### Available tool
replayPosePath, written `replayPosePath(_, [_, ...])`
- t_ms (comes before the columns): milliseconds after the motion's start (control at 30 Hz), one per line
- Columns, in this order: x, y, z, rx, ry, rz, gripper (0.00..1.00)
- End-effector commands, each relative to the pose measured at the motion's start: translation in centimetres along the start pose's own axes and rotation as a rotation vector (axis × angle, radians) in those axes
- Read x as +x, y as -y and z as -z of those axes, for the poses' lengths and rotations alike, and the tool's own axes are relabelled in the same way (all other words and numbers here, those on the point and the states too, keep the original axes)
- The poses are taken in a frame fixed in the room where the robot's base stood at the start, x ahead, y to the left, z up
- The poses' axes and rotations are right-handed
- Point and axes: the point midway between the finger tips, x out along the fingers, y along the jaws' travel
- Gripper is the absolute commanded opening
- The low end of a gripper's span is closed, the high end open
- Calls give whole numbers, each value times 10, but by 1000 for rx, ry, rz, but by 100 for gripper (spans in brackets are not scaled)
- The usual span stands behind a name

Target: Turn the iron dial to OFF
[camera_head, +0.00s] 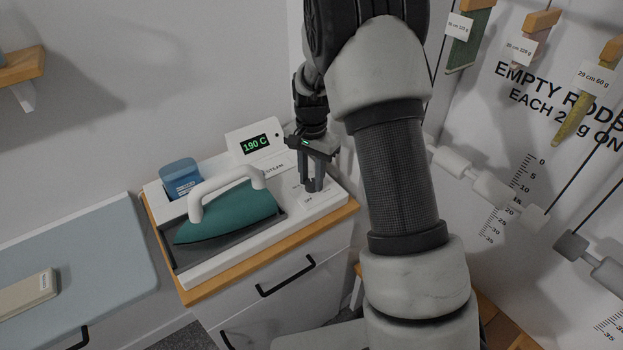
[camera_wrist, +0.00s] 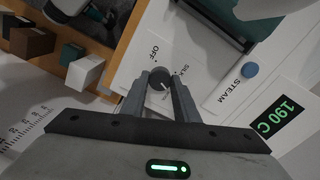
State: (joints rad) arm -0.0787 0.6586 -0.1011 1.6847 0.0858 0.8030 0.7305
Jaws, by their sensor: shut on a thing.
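The iron dial (camera_wrist: 161,79) is a small dark grey knob on a white panel, seen in the wrist view between my fingertips. Printed words OFF and SILK stand beside it. A light pointer mark on the dial is too small to read surely. My gripper (camera_wrist: 160,85) is shut on the dial from above; in the head view my gripper (camera_head: 314,188) points down at the right end of the white iron station (camera_head: 215,268). The teal iron (camera_head: 230,215) with a white handle rests on the station. A display (camera_head: 256,144) reads 190 C in green.
A blue container (camera_head: 181,178) stands behind the iron. A blue STEAM button (camera_wrist: 250,69) lies near the dial. An ironing board (camera_head: 75,255) is at the left. Hanging rods and weights (camera_head: 490,185) are at the right, close to my arm.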

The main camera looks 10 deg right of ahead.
Motion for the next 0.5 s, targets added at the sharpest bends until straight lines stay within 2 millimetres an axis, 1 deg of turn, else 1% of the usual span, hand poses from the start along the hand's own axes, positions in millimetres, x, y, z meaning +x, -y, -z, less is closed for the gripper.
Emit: replayPosePath(500, [-1, 0, 1, -488, -2, 2, 5])
